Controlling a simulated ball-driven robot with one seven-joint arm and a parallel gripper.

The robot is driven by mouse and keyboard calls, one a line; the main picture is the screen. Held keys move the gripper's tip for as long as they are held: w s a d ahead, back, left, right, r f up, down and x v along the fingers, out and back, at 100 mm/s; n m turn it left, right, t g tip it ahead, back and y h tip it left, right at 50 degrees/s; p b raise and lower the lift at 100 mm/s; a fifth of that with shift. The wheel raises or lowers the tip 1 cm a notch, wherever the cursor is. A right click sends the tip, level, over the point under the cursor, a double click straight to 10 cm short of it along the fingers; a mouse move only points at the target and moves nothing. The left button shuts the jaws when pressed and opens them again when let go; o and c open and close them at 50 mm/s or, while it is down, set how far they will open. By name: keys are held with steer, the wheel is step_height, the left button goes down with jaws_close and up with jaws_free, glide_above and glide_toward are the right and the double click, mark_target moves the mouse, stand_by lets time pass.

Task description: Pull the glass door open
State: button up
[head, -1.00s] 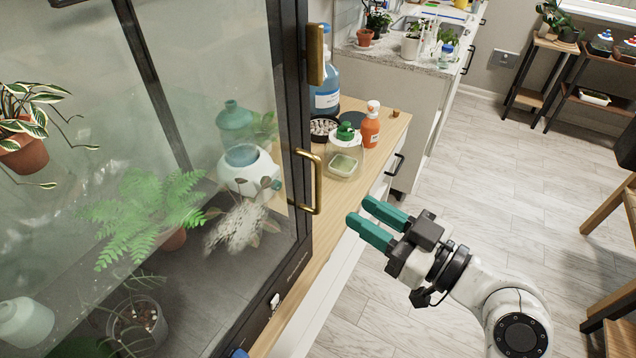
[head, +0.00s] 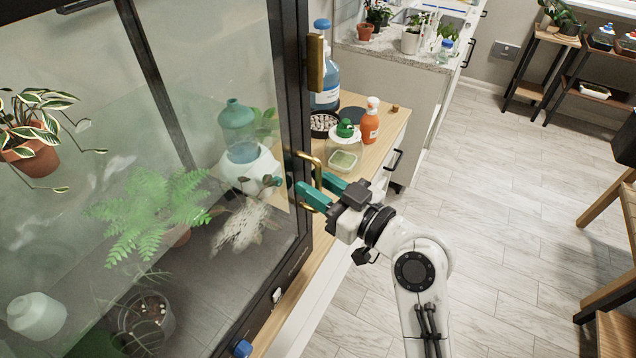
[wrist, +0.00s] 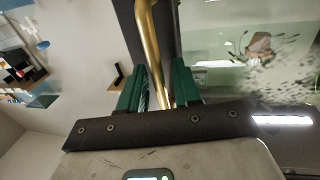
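The glass door (head: 180,110) in its dark frame fills the left of the head view and looks closed. Its brass handle (head: 318,163) is a vertical bar on the door's right edge. My gripper (head: 314,183) is at the handle's lower part, its green fingers pointing at the door. In the wrist view the handle (wrist: 150,40) runs down between the two fingers (wrist: 160,75). The fingers stand apart on either side of it, with a gap visible, so they are open. Whether either finger touches the bar is unclear.
Behind the glass are a fern (head: 150,210), a variegated potted plant (head: 30,150) and a teal-topped white vessel (head: 245,165). On the wooden top (head: 385,135) beside the door stand a blue bottle (head: 325,85), an orange bottle (head: 370,124) and a jar (head: 343,155).

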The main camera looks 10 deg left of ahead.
steer(key=shift+c, duration=0.2)
jaws_close()
steer(key=shift+d, duration=0.1)
